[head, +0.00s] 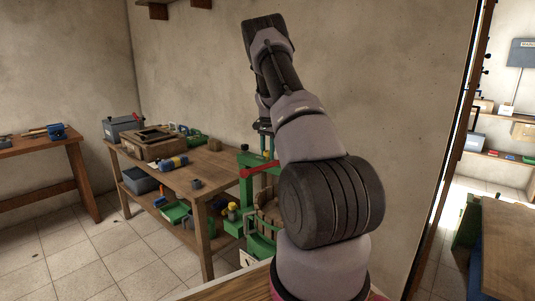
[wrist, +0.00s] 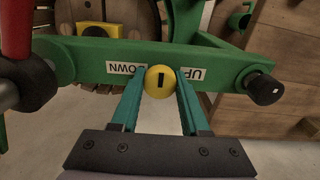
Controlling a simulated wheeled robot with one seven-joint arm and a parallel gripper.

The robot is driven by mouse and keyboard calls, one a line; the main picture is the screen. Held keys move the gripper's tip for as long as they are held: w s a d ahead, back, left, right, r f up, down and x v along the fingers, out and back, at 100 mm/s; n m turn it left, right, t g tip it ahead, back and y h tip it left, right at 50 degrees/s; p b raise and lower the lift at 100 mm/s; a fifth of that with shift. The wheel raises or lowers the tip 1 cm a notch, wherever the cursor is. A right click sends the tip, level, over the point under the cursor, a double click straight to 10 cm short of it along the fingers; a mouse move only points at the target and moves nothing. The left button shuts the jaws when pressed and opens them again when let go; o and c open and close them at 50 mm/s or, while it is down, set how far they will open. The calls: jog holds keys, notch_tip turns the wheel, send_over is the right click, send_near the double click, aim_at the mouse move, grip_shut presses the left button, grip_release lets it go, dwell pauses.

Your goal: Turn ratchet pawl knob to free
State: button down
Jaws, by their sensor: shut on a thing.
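The pawl knob (wrist: 159,82) is a round yellow cap with a short dark bar, upright in the wrist view. The fingers cover parts of the labels.
A black knob (wrist: 265,89) stands at the bar's right end. A red handle (wrist: 15,28) with a dark hub is at the left. Wooden boards lie behind. A wooden workbench (head: 212,172) with boxes and tools stands left of the frame. The tiled floor (head: 85,262) at the front left is clear.

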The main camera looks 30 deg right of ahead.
aim_at(268, 151)
dwell(0.3)
jog(key=shift+c, duration=2)
grip_release()
notch_tip(268, 151, up, 11)
jog(key=shift+f, duration=0.1)
